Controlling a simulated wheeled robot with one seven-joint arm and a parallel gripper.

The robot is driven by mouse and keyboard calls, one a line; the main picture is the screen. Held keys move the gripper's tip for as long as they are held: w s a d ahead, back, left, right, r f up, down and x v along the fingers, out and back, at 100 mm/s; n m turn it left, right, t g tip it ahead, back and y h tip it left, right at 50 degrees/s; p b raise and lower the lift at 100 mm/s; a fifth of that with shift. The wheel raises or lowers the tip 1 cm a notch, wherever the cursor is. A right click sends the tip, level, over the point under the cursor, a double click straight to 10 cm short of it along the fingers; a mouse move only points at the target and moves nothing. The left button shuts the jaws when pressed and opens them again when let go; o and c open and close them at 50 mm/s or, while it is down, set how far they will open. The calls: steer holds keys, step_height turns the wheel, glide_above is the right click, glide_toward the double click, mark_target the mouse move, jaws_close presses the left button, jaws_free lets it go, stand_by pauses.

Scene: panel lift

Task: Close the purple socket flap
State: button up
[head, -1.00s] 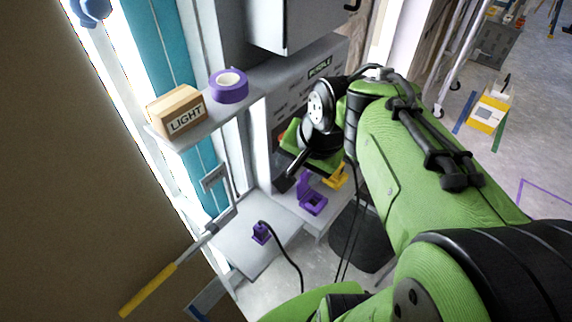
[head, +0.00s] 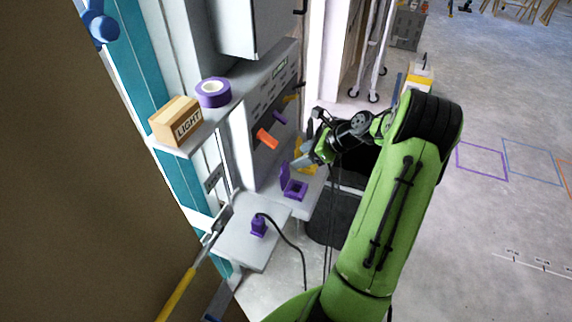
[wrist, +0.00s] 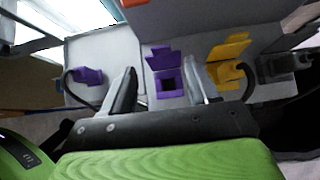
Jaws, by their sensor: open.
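The purple socket (head: 296,190) sits on the grey ledge, and its flap (head: 284,173) stands up, open. In the wrist view the purple socket (wrist: 168,87) shows its dark square opening, with the raised flap (wrist: 160,58) behind it. My gripper (head: 304,157) is to the right of and above the socket in the head view. In the wrist view its two fingers (wrist: 163,92) are spread, with the socket seen between them and nothing held. I cannot tell the exact gap between fingers and flap.
A yellow socket (wrist: 228,66) stands right of the purple one, with a cable at it. A purple plug (head: 258,226) with a black cable stands on the lower shelf. A box marked LIGHT (head: 175,121) and purple tape (head: 213,92) lie on the upper shelf. A dark bin (head: 332,215) stands below.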

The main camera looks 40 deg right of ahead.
mark_target(284, 163)
steer(key=x, duration=0.7)
steer(key=shift+w+a+f, duration=0.1)
steer(key=shift+w+f, duration=0.15)
steer(key=shift+f, duration=0.05)
jaws_close()
